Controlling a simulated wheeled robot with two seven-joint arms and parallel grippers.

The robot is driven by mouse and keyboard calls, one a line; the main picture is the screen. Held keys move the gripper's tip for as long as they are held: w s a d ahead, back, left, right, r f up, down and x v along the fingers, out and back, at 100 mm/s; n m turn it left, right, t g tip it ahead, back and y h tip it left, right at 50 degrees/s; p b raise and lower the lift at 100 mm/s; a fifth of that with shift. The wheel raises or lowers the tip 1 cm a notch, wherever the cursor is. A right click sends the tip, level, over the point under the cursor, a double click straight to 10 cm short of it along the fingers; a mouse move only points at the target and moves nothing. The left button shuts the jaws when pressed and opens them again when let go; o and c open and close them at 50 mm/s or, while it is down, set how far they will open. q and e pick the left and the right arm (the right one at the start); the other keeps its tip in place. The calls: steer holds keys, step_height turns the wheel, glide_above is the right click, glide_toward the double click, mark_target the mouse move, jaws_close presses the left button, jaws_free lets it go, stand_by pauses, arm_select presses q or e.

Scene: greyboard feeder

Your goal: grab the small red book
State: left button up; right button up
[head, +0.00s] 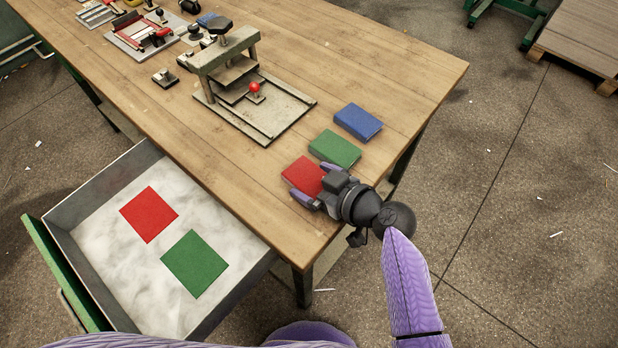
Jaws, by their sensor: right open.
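A small red book (300,173) lies flat on the wooden table near its front right corner. My right gripper (312,184) is open at the book's near right side, with one finger at its near edge and the other by its far right side. The gripper hides part of the book. I cannot tell whether the fingers touch it. A larger red sheet or cover (149,214) lies in the open drawer. My left gripper is not in view.
A green book (335,149) and a blue book (358,122) lie just beyond the red one. A press (262,115) stands behind on the table (400,65). The open drawer (75,205) holds a green sheet or cover (195,264). Small tools crowd the far left.

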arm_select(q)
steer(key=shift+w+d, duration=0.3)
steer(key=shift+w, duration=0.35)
arm_select(e)
steer(key=c, duration=1)
